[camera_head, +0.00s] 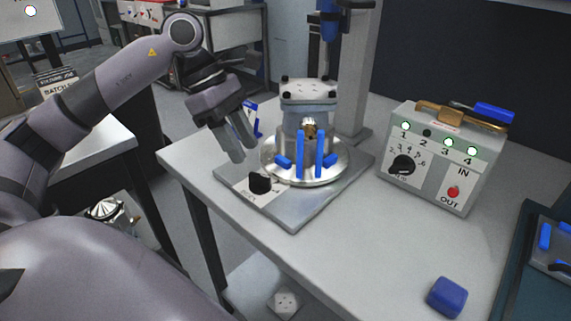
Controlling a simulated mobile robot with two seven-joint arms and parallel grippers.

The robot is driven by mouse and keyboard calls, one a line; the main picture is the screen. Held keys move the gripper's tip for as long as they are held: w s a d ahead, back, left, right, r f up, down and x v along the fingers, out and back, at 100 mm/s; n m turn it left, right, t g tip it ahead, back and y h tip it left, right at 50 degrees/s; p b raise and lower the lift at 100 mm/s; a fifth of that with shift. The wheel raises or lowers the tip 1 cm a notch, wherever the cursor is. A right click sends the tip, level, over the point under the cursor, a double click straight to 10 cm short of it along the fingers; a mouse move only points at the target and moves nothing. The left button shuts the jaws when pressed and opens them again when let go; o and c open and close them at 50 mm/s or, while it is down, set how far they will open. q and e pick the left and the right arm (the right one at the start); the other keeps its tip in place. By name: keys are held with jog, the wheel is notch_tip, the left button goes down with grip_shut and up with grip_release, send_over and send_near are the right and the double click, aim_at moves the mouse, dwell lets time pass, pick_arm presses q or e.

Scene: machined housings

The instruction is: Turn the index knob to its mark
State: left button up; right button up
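A small black knob (260,183) sits on a pale labelled patch at the near left corner of the grey base plate (295,214). The plate also carries a round metal fixture (306,165) with a machined housing (308,97) on it. My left gripper (245,154) points down above the plate's left side, a little up and left of the knob and apart from it. Its two fingers are spread with nothing seen between them. The knob's mark is too small to read. My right gripper is out of view.
A control box (430,165) with numbered lamps, a black dial (402,165) and a red button (453,192) stands to the right. A blue block (447,297) lies near the table's front. A column (356,75) rises behind the fixture. The table's middle is clear.

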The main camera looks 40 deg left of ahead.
aim_at(254, 174)
pick_arm(q)
jog(key=shift+y, duration=0.4)
jog(key=x, duration=0.6)
jog(key=shift+w+a+f+b, duration=0.1)
jog(key=shift+a+f+b, duration=0.15)
jog(key=shift+a+b, duration=0.1)
grip_shut()
